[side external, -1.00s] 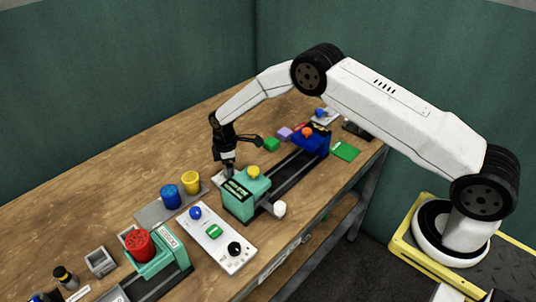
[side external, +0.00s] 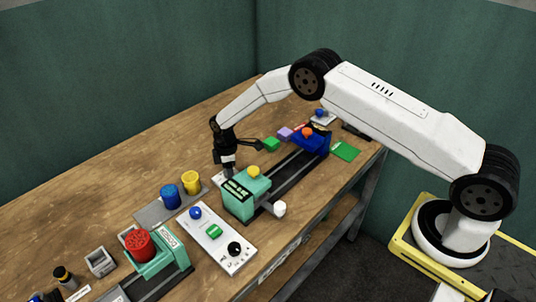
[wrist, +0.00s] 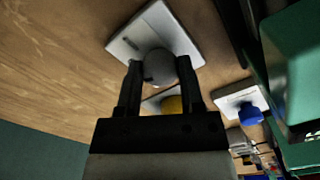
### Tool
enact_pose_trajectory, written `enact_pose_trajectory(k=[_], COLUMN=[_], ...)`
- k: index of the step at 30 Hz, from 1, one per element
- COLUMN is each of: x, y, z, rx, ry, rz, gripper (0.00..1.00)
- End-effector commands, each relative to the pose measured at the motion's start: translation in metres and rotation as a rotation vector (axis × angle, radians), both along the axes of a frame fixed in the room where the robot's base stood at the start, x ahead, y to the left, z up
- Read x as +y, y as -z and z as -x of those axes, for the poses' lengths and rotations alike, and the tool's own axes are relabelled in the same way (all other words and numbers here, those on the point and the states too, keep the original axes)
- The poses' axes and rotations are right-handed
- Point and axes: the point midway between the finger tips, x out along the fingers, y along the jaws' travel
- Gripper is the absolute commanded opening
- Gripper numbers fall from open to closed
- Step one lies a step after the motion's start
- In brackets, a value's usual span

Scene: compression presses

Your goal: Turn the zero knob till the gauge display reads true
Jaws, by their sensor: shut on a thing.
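The zero knob (wrist: 159,67) is a round grey knob on a white plate (wrist: 180,40), seen in the wrist view. My gripper (wrist: 160,75) is shut on it, one dark finger on each side. In the side view my gripper (side external: 227,174) points down just behind the teal press head (side external: 240,206) and mostly hides the knob. The gauge display (side external: 236,191) is a dark strip with light green characters on top of the teal press. Its reading is too small to make out.
A yellow knob (side external: 253,171) and a white handle (side external: 279,209) are on the teal press. A white panel (side external: 228,249) with blue, green and black controls lies in front. Blue (side external: 169,197) and yellow (side external: 191,183) cylinders stand left. A blue press (side external: 311,141) is behind.

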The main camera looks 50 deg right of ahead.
Motion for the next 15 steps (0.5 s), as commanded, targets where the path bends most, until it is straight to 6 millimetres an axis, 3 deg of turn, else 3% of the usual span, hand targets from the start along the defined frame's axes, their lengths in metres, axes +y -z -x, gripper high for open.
enact_pose_trajectory(k=[15], x=[0.0009], y=[-0.0005], z=[0.0000], rx=[0.000], ry=[0.241], rz=[-0.002], gripper=[0.00])
